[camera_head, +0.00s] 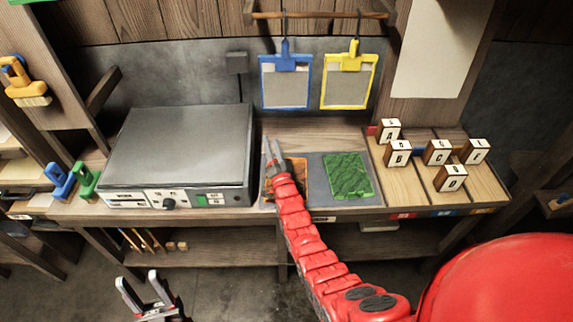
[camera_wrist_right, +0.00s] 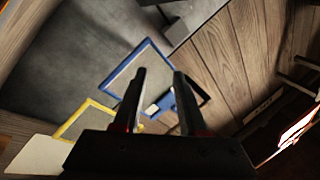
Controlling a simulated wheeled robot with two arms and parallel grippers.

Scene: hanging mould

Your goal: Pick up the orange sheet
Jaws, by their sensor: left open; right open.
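The orange sheet (camera_head: 299,168) lies on the bench, just left of the green sheet (camera_head: 347,176). My right arm and gripper cover part of it in the head view. My right gripper (camera_head: 273,147) is open, with its fingers over the left side of the orange sheet's place; its height above the sheet is hard to tell. In the right wrist view its two fingers (camera_wrist_right: 160,88) stand apart with nothing between them, and the orange sheet cannot be made out there. My left gripper (camera_head: 138,279) is open and empty, low at the bottom left, in front of the bench.
A grey-lidded machine (camera_head: 180,145) stands left of the sheets. A blue frame (camera_head: 286,85) and a yellow frame (camera_head: 349,80) hang from a rail behind; the blue frame (camera_wrist_right: 135,75) also shows in the wrist view. Several lettered blocks (camera_head: 437,153) stand at right.

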